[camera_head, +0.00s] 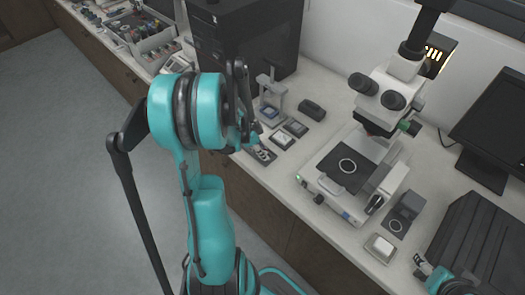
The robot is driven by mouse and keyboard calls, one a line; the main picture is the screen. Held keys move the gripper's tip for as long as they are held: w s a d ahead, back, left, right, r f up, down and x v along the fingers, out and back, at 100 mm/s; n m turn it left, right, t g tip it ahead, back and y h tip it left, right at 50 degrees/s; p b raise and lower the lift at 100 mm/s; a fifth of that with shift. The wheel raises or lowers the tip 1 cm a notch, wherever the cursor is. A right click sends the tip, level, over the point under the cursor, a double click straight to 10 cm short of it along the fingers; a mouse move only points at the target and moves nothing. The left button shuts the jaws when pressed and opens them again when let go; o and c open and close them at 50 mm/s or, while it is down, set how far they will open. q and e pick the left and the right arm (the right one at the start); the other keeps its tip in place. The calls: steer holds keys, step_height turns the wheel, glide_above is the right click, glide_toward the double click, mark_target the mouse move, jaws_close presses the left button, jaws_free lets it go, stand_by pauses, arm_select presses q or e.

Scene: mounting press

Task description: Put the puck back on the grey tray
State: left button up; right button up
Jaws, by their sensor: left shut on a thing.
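My left gripper (247,125) is seen edge-on beside the teal wrist, over the front edge of the bench. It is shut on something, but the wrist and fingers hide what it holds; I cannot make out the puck. Just below and right of it lies a small grey tray (262,155) with small light pieces on it, partly covered by the gripper. The small mounting press (271,100) stands upright behind the gripper. A part of my right arm (440,280) shows at the lower right corner; its finger state is not clear.
A microscope (375,120) stands on the bench (325,125), right of the tray. Small dark-topped blocks (295,128) and a black object (312,109) lie between. A black computer case (245,35) stands behind the press.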

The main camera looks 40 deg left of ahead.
arm_select(q)
steer(key=o, duration=0.9)
steer(key=shift+f, duration=0.15)
steer(key=shift+r, duration=0.25)
steer(key=p+v, duration=0.4)
steer(key=v, duration=0.8)
steer(key=s+d+r+n+t+y, duration=0.1)
steer(key=d+r+n, duration=0.1)
steer(key=d, duration=0.6)
steer(key=d+r+n+t, duration=0.1)
steer(key=d+r+n, duration=0.1)
steer(key=d, duration=0.7)
steer(key=s+d+r+n+t+y, duration=0.1)
steer(key=d+r+n, duration=0.2)
steer(key=d, duration=0.6)
steer(key=shift+s+r+y, duration=0.3)
steer(key=shift+s+r, duration=0.05)
steer(key=shift+r, duration=0.05)
